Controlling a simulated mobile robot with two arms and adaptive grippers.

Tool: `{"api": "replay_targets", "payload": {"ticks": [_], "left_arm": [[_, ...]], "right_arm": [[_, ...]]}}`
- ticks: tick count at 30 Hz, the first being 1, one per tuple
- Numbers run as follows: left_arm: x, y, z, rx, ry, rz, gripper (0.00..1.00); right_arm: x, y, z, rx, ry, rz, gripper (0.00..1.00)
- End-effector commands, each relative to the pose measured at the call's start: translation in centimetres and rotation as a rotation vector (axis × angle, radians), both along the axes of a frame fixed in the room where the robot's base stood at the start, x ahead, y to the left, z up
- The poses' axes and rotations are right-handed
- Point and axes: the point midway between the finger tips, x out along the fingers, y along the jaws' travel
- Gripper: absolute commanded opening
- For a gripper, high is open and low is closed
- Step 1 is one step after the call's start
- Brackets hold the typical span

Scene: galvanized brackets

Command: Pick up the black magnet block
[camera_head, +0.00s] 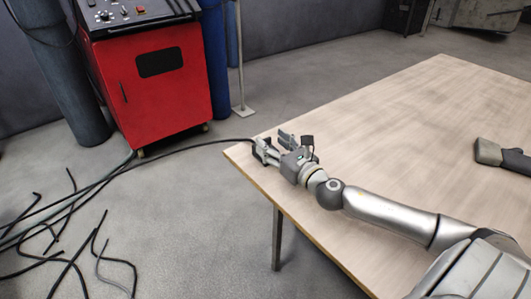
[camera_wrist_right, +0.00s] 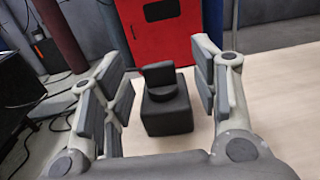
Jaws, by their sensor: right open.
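The black magnet block (camera_wrist_right: 168,115) shows in the right wrist view as a dark box with a round, raised part and an upright plate on top. It stands on the pale wooden table (camera_head: 400,120), near its far left corner. My right gripper (camera_head: 273,146) is low over that corner, its fingers pointing toward the red cabinet. In the right wrist view the gripper (camera_wrist_right: 163,82) is open, with the block between its two spread fingers and a visible gap on each side. In the head view the fingers largely hide the block. My left gripper is not in view.
A grey and black object (camera_head: 490,153) lies at the table's right side. The table between is clear. A red cabinet (camera_head: 150,85) stands beyond the left corner, with blue cylinders beside it. Black cables (camera_head: 70,235) lie on the floor at left.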

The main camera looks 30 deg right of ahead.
Motion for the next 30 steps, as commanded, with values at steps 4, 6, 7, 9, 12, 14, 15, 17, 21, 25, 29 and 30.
{"api": "replay_targets", "payload": {"ticks": [4, 6, 7, 9, 12, 14, 15, 17, 21, 25, 29, 30], "left_arm": [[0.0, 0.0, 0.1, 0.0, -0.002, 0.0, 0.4], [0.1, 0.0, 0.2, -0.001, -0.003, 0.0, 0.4], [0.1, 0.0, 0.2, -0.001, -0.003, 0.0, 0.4], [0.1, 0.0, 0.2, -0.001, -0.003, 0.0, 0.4], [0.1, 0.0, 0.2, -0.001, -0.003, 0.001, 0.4], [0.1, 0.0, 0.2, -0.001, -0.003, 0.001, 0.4], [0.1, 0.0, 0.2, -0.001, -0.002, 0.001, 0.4], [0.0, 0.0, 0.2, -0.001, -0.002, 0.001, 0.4], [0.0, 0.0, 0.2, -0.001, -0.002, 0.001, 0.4], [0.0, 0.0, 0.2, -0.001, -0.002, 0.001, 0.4], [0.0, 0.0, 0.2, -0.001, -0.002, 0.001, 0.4], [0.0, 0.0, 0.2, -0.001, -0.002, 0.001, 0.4]], "right_arm": [[1.6, 0.3, 0.2, 0.001, -0.004, 0.0, 0.55], [2.3, 0.3, 0.1, 0.002, -0.002, -0.001, 0.55], [2.6, 0.3, 0.0, 0.002, -0.002, -0.001, 0.55], [3.1, 0.3, 0.0, 0.001, -0.001, 0.0, 0.55], [3.5, 0.3, 0.0, 0.0, -0.001, 0.0, 0.55], [3.6, 0.3, 0.0, 0.0, 0.0, 0.0, 0.55], [3.6, 0.3, 0.0, 0.0, 0.0, 0.0, 0.55], [3.6, 0.3, 0.0, 0.0, 0.001, 0.0, 0.55], [3.6, 0.3, 0.0, 0.0, 0.0, 0.0, 0.53], [3.6, 0.3, 0.0, 0.0, 0.0, 0.0, 0.36], [3.5, 0.3, 0.0, 0.0, 0.0, 0.0, 0.19], [3.5, 0.3, 0.0, 0.0, 0.0, 0.0, 0.14]]}}
